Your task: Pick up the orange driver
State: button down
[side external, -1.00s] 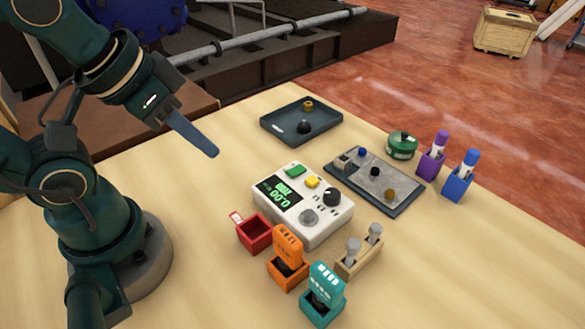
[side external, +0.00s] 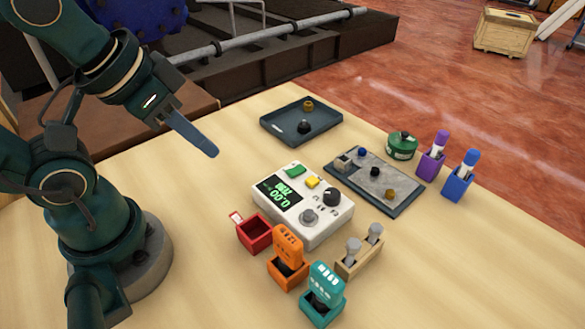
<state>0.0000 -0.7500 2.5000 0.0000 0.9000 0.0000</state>
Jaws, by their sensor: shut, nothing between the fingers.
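The orange driver (side external: 288,244) stands upright in a small orange holder (side external: 290,276) near the front of the table. Its lower part is hidden inside the holder. My gripper (side external: 212,151) is shut and empty. It hangs above the table at the left, up and to the left of the driver and well apart from it.
A red box (side external: 254,234) sits left of the driver, and a teal driver (side external: 327,282) in its holder at the right front. A wooden rack (side external: 350,266) is to the right. A dark tray (side external: 281,123) lies farther back. Bare table lies below my gripper.

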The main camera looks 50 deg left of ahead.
jog(key=shift+c, duration=2.2)
grip_release()
jog(key=w+d+r+n+g, duration=0.2)
jog(key=w+d+r+g, duration=0.1)
jog(key=d+r, duration=0.15)
jog(key=m+g, duration=0.2)
jog(key=g, duration=0.1)
send_near(288, 249)
jog(key=shift+w+a+f, duration=0.25)
jog(key=shift+w+a, duration=0.25)
jog(key=shift+s+d+f, duration=0.1)
jog(key=shift+s+f, duration=0.05)
jog(key=shift+f, duration=0.2)
jog(key=f, duration=1.1)
jog(key=shift+a+f, duration=0.2)
